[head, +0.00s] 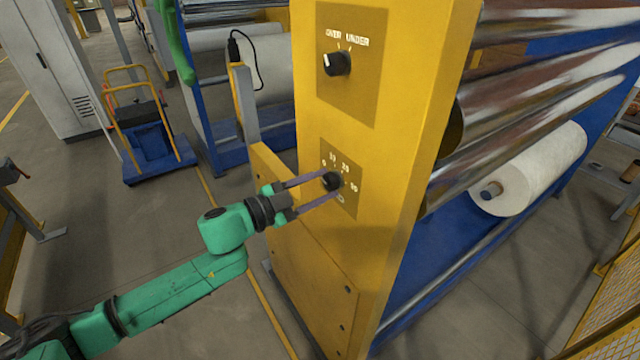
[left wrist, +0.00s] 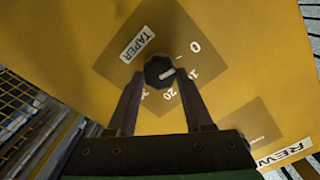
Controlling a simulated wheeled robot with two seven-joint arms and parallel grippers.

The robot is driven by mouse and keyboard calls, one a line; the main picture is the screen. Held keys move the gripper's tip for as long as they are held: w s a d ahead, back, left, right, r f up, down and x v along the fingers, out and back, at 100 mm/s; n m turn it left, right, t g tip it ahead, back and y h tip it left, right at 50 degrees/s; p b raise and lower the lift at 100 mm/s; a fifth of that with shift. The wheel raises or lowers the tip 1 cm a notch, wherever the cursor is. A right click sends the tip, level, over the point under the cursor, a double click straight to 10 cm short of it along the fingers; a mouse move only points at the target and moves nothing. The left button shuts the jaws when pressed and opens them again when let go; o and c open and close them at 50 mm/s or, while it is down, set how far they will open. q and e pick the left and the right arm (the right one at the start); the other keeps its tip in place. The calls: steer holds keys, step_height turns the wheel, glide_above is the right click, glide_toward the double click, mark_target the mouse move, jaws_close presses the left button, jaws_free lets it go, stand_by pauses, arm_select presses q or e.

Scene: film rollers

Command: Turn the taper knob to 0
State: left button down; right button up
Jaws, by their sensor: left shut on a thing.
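The taper knob (head: 332,181) is a small black round knob low on the yellow machine panel. It also shows in the left wrist view (left wrist: 159,69), beside the label TAPER, with marks 0, 10, 20 and 30 around it. My left gripper (head: 333,184) is shut on the knob, one finger on each side. Both fingers also show in the left wrist view (left wrist: 160,74). My right gripper is not in view.
An OVER/UNDER selector knob (head: 337,64) sits higher on the panel. Shiny rollers (head: 540,90) and a white film roll (head: 535,170) lie to the right of it. A blue cart (head: 150,150) stands at the left. The floor left of the panel is mostly clear.

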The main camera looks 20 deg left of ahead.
arm_select(q)
steer(key=shift+c, duration=1.5)
jaws_free()
steer(key=shift+s+a+f+b, duration=0.2)
steer(key=shift+s+a+b, duration=0.15)
steer(key=b+v, duration=0.2)
steer(key=v, duration=1.1)
steer(key=shift+s+r, duration=0.2)
steer(key=shift+s, duration=0.1)
steer(key=shift+w, duration=0.1)
steer(key=shift+a, duration=0.1)
